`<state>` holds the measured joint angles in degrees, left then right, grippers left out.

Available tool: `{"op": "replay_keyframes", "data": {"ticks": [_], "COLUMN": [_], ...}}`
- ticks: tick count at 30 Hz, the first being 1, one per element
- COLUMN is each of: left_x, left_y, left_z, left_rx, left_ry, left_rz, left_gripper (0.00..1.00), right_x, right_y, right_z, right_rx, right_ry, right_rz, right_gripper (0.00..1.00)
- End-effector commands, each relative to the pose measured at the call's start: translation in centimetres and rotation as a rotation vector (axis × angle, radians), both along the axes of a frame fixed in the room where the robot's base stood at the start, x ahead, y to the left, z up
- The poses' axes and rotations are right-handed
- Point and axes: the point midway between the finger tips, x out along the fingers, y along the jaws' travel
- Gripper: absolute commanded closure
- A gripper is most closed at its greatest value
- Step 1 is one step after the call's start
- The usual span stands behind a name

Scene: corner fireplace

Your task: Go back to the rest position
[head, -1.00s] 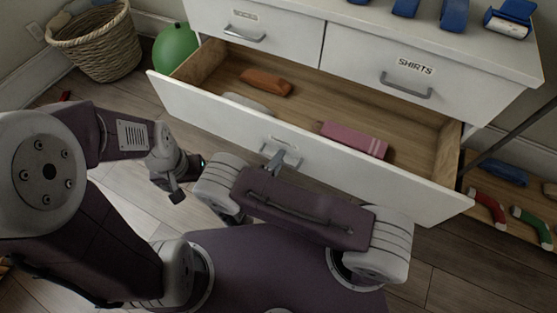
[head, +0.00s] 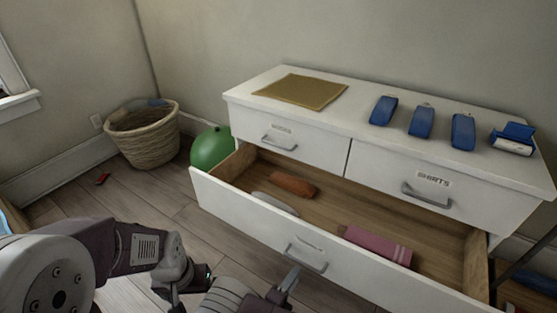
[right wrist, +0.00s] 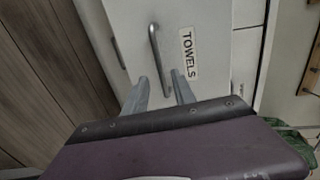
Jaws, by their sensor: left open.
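My left gripper (head: 182,296) is at the bottom left of the head view, in front of the dresser and apart from it. It is open, small and partly cut off by the lower edge. My right gripper (head: 288,284) is just below the front of the open drawer (head: 235,212), close to its handle (head: 306,257). In the right wrist view its two fingers (right wrist: 162,78) are apart, with the handle (right wrist: 158,55) showing between them beside a TOWELS label (right wrist: 189,53). I cannot tell whether they touch it. No object is held.
The open lower drawer juts out and holds a pink cloth (head: 378,246), an orange cloth (head: 294,186) and a grey one (head: 274,203). A basket (head: 143,136) and green ball (head: 211,148) stand left.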

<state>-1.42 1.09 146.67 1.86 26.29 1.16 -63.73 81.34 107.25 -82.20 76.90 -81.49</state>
Motion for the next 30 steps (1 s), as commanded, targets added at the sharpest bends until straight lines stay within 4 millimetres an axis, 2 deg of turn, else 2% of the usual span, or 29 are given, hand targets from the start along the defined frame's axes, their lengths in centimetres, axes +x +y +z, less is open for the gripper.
{"op": "replay_keyframes", "data": {"ticks": [2,5,7,9,11,12,15,20,21,26,27,28,30], "left_x": [0.0,0.0,0.0,0.0,0.0,0.0,0.0,0.0,0.0,0.0,0.0,0.0,0.0], "left_y": [0.0,0.0,0.0,0.0,0.0,0.0,0.0,0.0,0.0,0.0,0.0,0.0,0.0], "left_z": [0.0,0.0,0.0,0.0,0.0,0.0,0.0,0.0,0.0,0.0,0.9,3.0,5.4], "left_rx": [0.0,0.0,0.0,0.0,0.0,0.0,0.0,0.0,0.0,0.0,0.0,0.0,0.0], "left_ry": [0.0,0.0,0.0,0.0,0.0,0.0,0.0,0.0,0.0,0.0,0.001,0.002,-0.001], "left_rz": [0.0,0.0,0.0,0.0,0.0,0.0,0.0,0.0,0.0,0.0,0.0,0.0,0.0], "left_gripper": [0.0,0.0,0.0,0.0,0.0,0.0,0.0,0.0,0.0,0.0,0.0,0.0,0.0], "right_x": [0.0,-0.4,-1.8,-4.4,-6.9,-8.4,-10.9,-11.4,-11.1,-9.4,-9.1,-9.1,-9.2], "right_y": [-0.4,-3.3,-6.8,-10.0,-11.5,-12.0,-11.7,-10.5,-10.3,-10.6,-10.8,-10.6,-10.5], "right_z": [0.2,1.9,3.6,5.2,6.2,6.9,8.3,10.5,11.2,14.0,15.4,17.3,19.6], "right_rx": [0.019,0.166,0.365,0.595,0.781,0.893,1.112,1.302,-1.22,-0.833,-0.767,-0.778,-0.784], "right_ry": [-0.006,-0.06,-0.159,-0.321,-0.499,-0.633,-0.989,-1.546,1.546,1.392,1.357,1.366,1.369], "right_rz": [-0.025,-0.231,-0.516,-0.871,-1.18,-1.38,-1.827,-2.365,2.273,1.764,1.674,1.696,1.706], "right_gripper": [0.68,0.68,0.68,0.68,0.68,0.68,0.68,0.68,0.68,0.68,0.68,0.68,0.68]}}
